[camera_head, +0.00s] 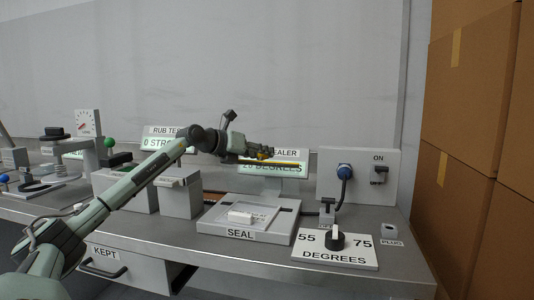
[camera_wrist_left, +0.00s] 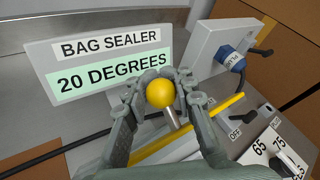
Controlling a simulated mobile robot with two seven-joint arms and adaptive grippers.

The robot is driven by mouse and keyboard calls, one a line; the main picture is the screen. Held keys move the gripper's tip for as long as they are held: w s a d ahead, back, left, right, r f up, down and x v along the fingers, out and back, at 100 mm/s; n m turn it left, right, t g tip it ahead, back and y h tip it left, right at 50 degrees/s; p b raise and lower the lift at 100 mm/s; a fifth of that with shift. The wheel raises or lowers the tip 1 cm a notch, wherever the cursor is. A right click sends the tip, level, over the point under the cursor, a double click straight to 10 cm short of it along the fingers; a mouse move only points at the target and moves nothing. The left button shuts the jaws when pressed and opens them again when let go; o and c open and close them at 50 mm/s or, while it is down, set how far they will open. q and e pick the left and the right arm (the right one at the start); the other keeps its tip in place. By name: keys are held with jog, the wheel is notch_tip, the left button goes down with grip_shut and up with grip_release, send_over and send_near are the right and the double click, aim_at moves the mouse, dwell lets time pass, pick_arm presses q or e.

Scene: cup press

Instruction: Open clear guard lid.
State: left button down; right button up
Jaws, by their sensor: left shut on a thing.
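My left gripper (camera_head: 264,152) is at the bag sealer, above and behind the base marked SEAL (camera_head: 240,234). In the left wrist view its two fingers (camera_wrist_left: 160,95) are shut on a yellow ball knob (camera_wrist_left: 160,93) with a short silver stem (camera_wrist_left: 172,119). A yellow bar (camera_wrist_left: 229,104) runs beside the knob; it also shows in the head view (camera_head: 288,164), raised above the base in front of the sealer display. The clear lid panel itself is hard to make out. My right gripper is not in view.
The sealer display (camera_wrist_left: 109,62) reads 20 DEGREES. A dial plate marked 55 and 75 (camera_head: 355,256) and a panel with a blue plug (camera_head: 345,171) stand to the right. Grey boxes (camera_head: 181,197) stand left of the base. Brown cartons (camera_head: 470,90) stack at the far right.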

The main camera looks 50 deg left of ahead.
pick_arm(q)
jog(key=shift+a+f, duration=0.15)
jog(key=shift+a, duration=0.05)
jog(key=c, duration=1.8)
grip_release()
jog(key=o, duration=0.6)
jog(key=shift+s+a, duration=0.2)
jog(key=shift+s, duration=0.05)
jog(key=shift+d, duration=0.1)
jog(key=shift+d, duration=0.1)
jog(key=shift+s, duration=0.25)
jog(key=v, duration=1.1)
jog(key=shift+s+r, duration=0.2)
jog(key=shift+r, duration=0.05)
